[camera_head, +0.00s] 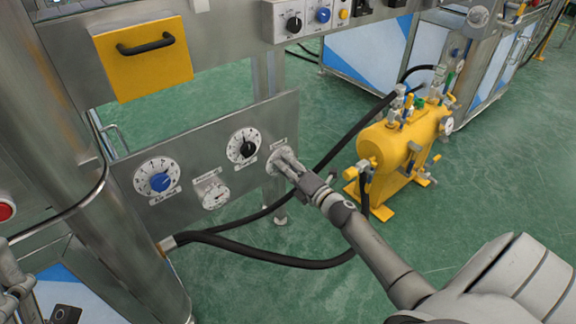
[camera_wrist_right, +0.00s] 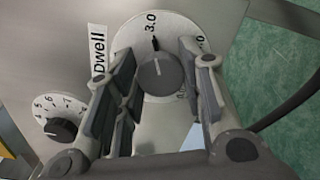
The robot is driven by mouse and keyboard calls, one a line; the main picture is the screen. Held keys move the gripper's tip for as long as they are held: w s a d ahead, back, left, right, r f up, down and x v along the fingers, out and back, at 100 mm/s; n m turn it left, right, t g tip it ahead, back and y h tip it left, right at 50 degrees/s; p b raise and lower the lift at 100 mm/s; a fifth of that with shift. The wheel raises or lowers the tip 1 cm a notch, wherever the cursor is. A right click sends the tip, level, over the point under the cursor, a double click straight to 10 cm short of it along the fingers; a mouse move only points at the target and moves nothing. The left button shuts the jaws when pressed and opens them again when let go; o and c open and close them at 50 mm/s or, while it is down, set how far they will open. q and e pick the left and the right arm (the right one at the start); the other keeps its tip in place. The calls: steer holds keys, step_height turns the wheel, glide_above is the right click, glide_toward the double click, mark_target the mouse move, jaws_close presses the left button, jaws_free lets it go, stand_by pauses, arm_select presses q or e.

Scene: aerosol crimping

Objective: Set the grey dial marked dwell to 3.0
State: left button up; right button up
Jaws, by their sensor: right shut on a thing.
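The grey dwell dial (camera_wrist_right: 160,75) shows in the right wrist view, in front of a round white scale (camera_wrist_right: 187,30). The white label "Dwell" (camera_wrist_right: 98,55) is beside it. A dark pointer on the dial's upper side points close to the 3.0 mark, slightly to one side of the printed number. My right gripper (camera_head: 286,162) is at the right end of the panel in the head view, shut on the dial with a finger on each side, and it hides most of it there. Part of my left gripper (camera_head: 14,284) shows at the left edge; its opening is unclear.
A yellow tank (camera_head: 395,150) stands to the right on open green floor.

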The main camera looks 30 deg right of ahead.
stand_by(0.3)
steer(key=o, duration=1)
steer(key=shift+o, duration=0.2)
steer(key=shift+s, duration=0.1)
steer(key=s+d, duration=0.1)
steer(key=s, duration=1)
steer(key=shift+s, duration=0.4)
